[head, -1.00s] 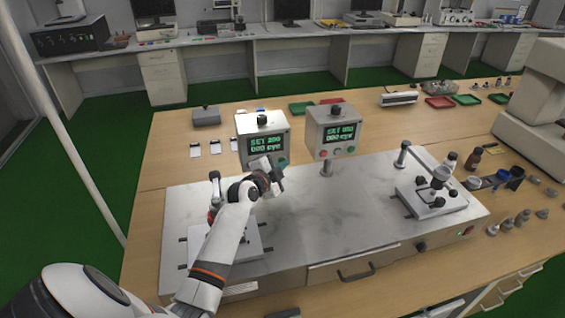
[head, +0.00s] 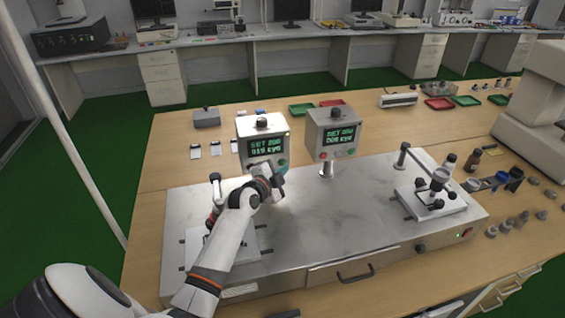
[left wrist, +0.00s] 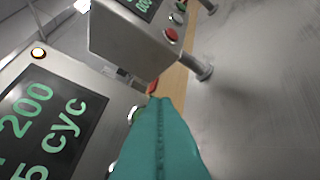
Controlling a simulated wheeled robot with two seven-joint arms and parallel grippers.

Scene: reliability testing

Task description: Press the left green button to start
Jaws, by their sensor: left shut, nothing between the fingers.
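The left control box (head: 277,128) is a pale box with a green-lit display, standing at the back of the metal bench unit. My right gripper is not in view.
The right control box (head: 336,128) stands close beside the left one; its red button (left wrist: 170,34) shows in the left wrist view. The metal unit's top (head: 335,205) is clear between the two test fixtures. Bottles and metal weights stand at the right.

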